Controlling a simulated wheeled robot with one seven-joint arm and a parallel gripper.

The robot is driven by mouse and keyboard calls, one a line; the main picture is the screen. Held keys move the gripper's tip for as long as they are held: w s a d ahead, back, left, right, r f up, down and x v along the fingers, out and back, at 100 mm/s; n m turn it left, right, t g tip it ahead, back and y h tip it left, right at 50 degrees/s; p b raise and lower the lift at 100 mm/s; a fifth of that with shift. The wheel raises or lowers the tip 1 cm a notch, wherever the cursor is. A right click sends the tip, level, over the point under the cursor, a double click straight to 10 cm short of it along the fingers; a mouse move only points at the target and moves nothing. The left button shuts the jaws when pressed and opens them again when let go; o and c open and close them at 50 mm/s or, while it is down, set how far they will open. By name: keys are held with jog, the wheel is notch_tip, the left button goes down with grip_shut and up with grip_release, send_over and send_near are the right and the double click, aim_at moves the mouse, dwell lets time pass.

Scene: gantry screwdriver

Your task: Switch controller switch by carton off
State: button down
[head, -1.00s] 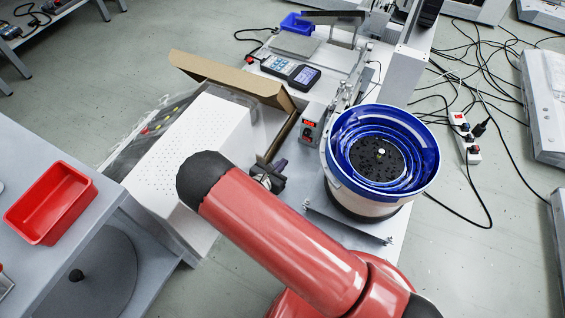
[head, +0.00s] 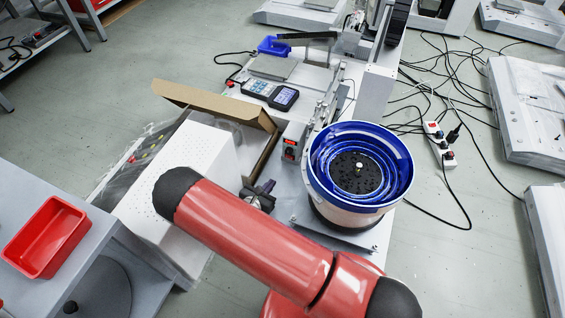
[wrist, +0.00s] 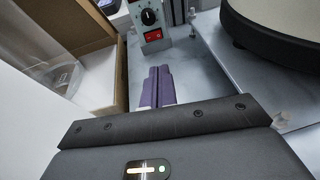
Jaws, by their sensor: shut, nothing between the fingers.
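The controller is a small grey box (head: 292,143) beside the open carton (head: 215,100), with a red display in the head view. The wrist view shows its front with a black knob (wrist: 149,17) and a red rocker switch (wrist: 153,36) below it. Which way the rocker is pressed is too small to tell. My gripper (head: 267,187) is in front of the controller, apart from it. In the wrist view its purple fingers (wrist: 156,83) are shut and empty, pointing toward the controller just below the switch.
A blue-lined bowl feeder (head: 358,165) stands close to the right of the controller. The cardboard wall (wrist: 106,75) of the carton is close on the left. A white perforated box (head: 185,175) lies left of my arm. Cables and a power strip (head: 438,143) are on the floor at right.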

jog(key=b, duration=0.2)
send_near(292, 158)
jog(key=x, duration=0.5)
jog(key=shift+f, duration=0.3)
jog(key=shift+w+d, duration=0.3)
jog(key=shift+w, duration=0.35)
jog(key=shift+w+d+r, duration=0.1)
jog(key=shift+w+d, duration=0.15)
jog(key=shift+d, duration=0.05)
jog(key=shift+a, duration=0.15)
